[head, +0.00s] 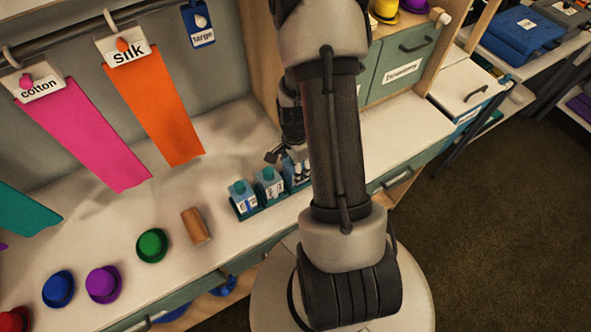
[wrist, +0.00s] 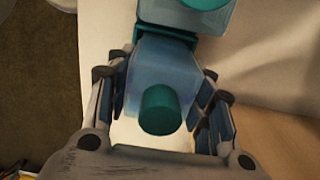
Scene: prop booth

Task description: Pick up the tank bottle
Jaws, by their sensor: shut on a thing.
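Several square, pale blue bottles with teal caps and white labels stand in a row in a teal tray (head: 246,214) near the counter's front edge. The labels are too small to read, so I cannot tell by name which is the tank bottle. My gripper (wrist: 165,82) is shut on the bottle (wrist: 150,65) at the right end of the row, its fingers on either side of it, with the teal cap between them. In the head view my arm partly hides this bottle (head: 295,173). Whether it is clear of the tray I cannot tell. A neighbouring bottle (wrist: 185,12) shows close beside it.
A brown cylinder (head: 195,226) and small hats, green (head: 152,245), purple (head: 103,284) and blue (head: 58,289), lie left of the tray. Pink (head: 85,135) and orange (head: 155,105) cloths hang behind. The counter right of my arm (head: 405,137) is clear.

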